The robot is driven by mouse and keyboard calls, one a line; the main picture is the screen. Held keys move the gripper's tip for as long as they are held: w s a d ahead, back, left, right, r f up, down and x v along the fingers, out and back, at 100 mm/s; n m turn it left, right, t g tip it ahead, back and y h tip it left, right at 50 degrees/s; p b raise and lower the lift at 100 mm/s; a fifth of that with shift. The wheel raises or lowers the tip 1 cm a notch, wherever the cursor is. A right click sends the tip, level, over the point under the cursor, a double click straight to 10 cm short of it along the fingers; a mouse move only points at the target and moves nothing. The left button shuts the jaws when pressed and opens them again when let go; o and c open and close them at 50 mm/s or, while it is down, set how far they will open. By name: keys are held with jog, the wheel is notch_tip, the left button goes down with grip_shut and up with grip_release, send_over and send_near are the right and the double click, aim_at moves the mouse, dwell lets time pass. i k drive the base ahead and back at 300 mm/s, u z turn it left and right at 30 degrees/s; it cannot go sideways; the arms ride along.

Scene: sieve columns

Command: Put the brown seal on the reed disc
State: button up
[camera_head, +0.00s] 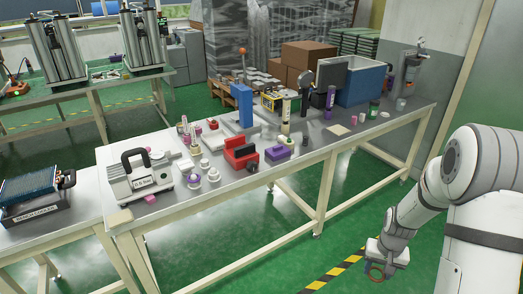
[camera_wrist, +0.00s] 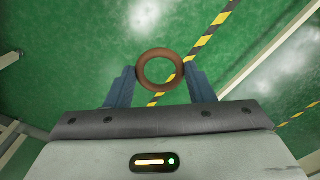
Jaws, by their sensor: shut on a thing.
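The brown seal (camera_wrist: 160,52) is a ring held between the two fingertips of my gripper (camera_wrist: 160,75) in the wrist view. The fingers touch it from both sides, and green floor shows through its hole. In the head view my gripper (camera_head: 376,272) hangs at the lower right, above the floor and well away from the long table (camera_head: 320,150). I cannot make out which item is the reed disc among the small things on that table.
The table bears a white boxed machine with a black handle (camera_head: 142,173), small white round parts (camera_head: 194,181), a red block (camera_head: 240,152), a purple block (camera_head: 277,151) and a blue crate (camera_head: 362,83). The floor between my arm and the table is clear.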

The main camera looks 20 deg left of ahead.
aim_at(158, 155)
jog(key=u, duration=1.7)
jog(key=i, duration=0.95)
jog(key=u, duration=0.15)
